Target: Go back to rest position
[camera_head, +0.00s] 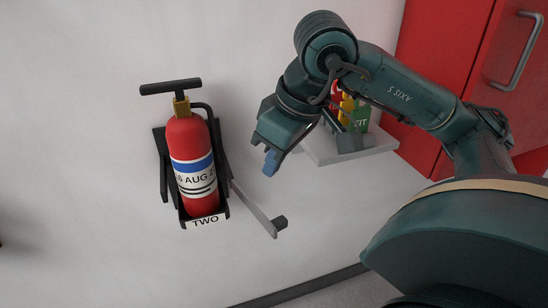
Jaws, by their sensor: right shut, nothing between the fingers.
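My right arm comes in from the right side of the head view and bends down toward the middle. Its gripper (271,162) has blue fingertips that are together, with nothing visible between them. It hangs in front of the pale wall, apart from the fire extinguisher. My left gripper does not show.
A red fire extinguisher (186,145) sits in a black wall bracket (163,150) marked TWO. A grey lever (256,209) sticks out beside it. Behind my right arm is a white shelf (325,155) with coloured items. A red cabinet (480,55) stands at right.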

